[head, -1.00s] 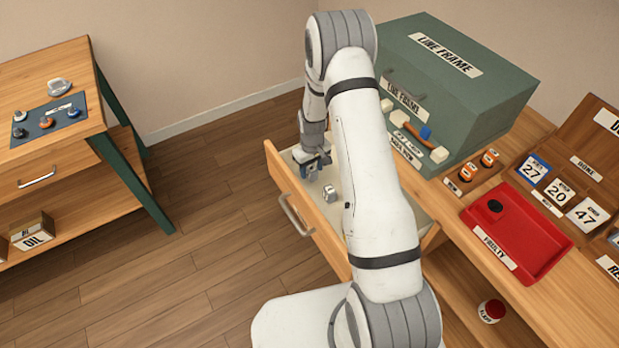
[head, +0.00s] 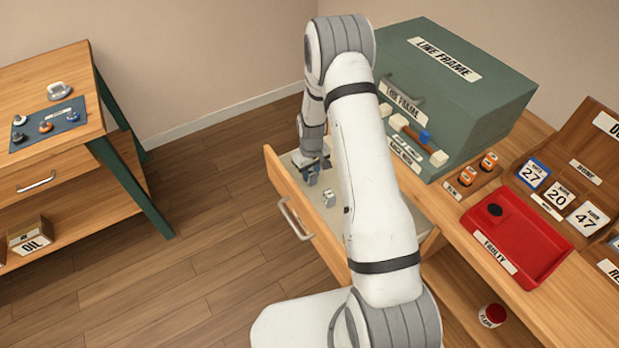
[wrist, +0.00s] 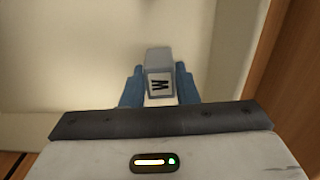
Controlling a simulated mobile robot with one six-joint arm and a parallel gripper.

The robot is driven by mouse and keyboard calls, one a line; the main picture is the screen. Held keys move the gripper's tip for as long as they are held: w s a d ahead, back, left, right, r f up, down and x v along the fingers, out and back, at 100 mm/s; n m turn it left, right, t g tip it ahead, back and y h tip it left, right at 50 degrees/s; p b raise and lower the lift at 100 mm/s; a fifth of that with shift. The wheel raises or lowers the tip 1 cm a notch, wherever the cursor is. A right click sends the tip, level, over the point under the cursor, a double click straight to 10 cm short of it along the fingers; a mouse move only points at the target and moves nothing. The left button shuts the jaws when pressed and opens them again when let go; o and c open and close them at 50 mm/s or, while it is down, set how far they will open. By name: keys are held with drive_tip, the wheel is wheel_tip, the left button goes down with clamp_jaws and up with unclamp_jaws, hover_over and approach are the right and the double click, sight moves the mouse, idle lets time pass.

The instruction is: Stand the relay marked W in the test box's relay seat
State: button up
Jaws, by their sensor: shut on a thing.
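My gripper (wrist: 159,88) is shut on a small grey relay marked W (wrist: 158,80), which sits between the blue fingers in the wrist view. In the head view my gripper (head: 313,175) is down inside the open drawer (head: 318,232). The held relay is too small to make out there. A second small grey-white piece (head: 328,198) lies on the drawer floor in front of the gripper. I cannot pick out the test box or its relay seat with certainty; my arm hides part of the bench.
A green box labelled LINE FRAME (head: 480,100) stands on the bench behind my arm. A red FAULTY tray (head: 545,250) and number cards (head: 558,194) are at right. Another table (head: 45,80) with a blue mat (head: 70,117) stands at left. The floor between is clear.

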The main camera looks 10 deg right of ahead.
sight(311, 172)
drive_tip(key=shift+w+r+p, duration=0.15)
drive_tip(key=shift+r+p, duration=1.05)
drive_tip(key=shift+r, duration=1.75)
